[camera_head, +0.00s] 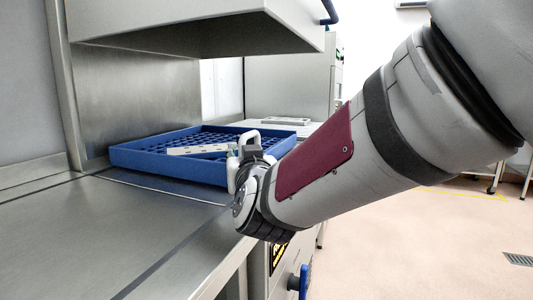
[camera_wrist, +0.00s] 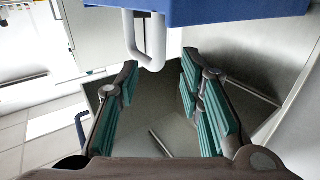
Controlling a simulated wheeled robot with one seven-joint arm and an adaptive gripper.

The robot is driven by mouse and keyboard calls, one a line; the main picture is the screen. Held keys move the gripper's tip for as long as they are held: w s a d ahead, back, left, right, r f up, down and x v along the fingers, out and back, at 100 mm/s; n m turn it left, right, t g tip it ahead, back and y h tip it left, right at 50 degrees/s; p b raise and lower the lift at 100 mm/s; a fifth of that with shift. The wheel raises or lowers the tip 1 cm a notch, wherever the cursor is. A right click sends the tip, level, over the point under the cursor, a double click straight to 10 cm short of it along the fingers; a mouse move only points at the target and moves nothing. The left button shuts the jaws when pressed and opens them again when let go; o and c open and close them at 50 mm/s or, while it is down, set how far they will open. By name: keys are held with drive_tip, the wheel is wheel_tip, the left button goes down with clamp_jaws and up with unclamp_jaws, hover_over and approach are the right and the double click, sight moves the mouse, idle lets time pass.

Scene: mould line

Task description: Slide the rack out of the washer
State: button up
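The blue rack (camera_head: 170,160) sits flat on the metal bed of the washer (camera_head: 135,100), under its raised hood. It has a grid floor, and a pale flat piece (camera_head: 197,150) lies in it. A white handle (camera_head: 249,136) stands at the rack's near right side. My gripper (camera_head: 243,168) is at this handle, and my arm partly hides that corner. In the wrist view the rack's blue wall (camera_wrist: 225,12) is at the top, and the handle (camera_wrist: 152,48) hangs by my fingertips. My gripper (camera_wrist: 160,63) is open there, teal pads apart; I cannot tell whether either touches the handle.
The raised hood (camera_head: 200,22) overhangs the rack. A bare metal counter (camera_head: 110,240) extends towards the near left, level with the washer bed. Another metal machine (camera_head: 290,85) stands behind. Open floor (camera_head: 420,250) lies to the right.

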drive_tip(key=b+x, duration=0.1)
drive_tip(key=x, duration=0.6)
drive_tip(key=shift+w, duration=0.3)
clamp_jaws()
